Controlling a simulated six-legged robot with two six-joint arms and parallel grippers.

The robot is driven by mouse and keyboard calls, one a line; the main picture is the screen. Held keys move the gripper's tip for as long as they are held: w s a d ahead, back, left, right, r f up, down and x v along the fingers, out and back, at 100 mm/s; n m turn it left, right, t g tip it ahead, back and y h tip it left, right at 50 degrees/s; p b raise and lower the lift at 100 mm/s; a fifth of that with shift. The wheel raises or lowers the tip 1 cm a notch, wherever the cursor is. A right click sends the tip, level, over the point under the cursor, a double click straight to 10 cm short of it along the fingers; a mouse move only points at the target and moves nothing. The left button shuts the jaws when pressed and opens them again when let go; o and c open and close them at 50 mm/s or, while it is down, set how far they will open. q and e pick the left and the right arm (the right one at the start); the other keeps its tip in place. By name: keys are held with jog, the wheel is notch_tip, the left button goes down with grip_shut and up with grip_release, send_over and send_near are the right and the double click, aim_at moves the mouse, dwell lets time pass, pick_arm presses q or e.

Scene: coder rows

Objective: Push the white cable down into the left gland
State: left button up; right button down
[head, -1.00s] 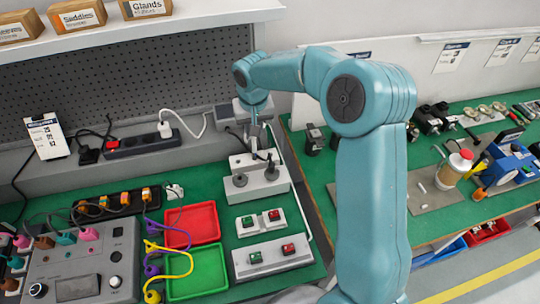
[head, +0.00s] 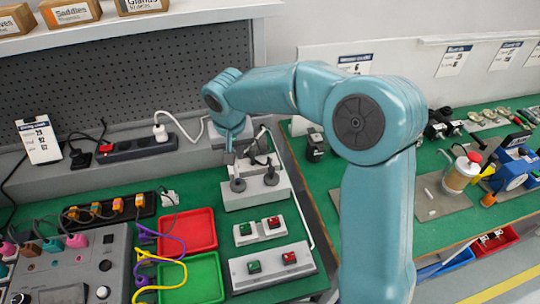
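A light grey box (head: 257,196) on the green bench carries two dark glands, the left gland (head: 238,184) and the right gland (head: 271,177). My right arm comes in from the right, and its small gripper (head: 229,157) points down just above the left gland, slightly to its left. Its fingers are too small to tell whether they are open or shut. A white cable (head: 298,212) seems to run along the bench edge right of the box; I cannot tell whether an end is in my gripper. My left gripper is out of view.
Two switch boxes (head: 259,231) (head: 272,265) stand in front of the gland box. A red tray (head: 187,231) and a green tray (head: 196,280) lie to the left. A power strip (head: 138,148) with a white plug is behind. Another bench (head: 400,190) is at the right.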

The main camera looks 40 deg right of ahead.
jog(key=shift+f+b, duration=0.2)
jog(key=shift+b, duration=0.15)
dwell(0.7)
jog(key=shift+f, duration=0.2)
dwell(0.4)
jog(key=shift+f+b, duration=0.35)
jog(key=shift+b, duration=0.2)
jog(key=shift+f, duration=0.1)
jog(key=shift+f+b, duration=0.65)
jog(key=shift+b, duration=0.05)
jog(key=shift+f, duration=0.1)
jog(key=shift+b+x, duration=1.05)
jog(key=shift+x, duration=0.1)
jog(key=shift+s+a, duration=0.1)
jog(key=shift+s, duration=0.1)
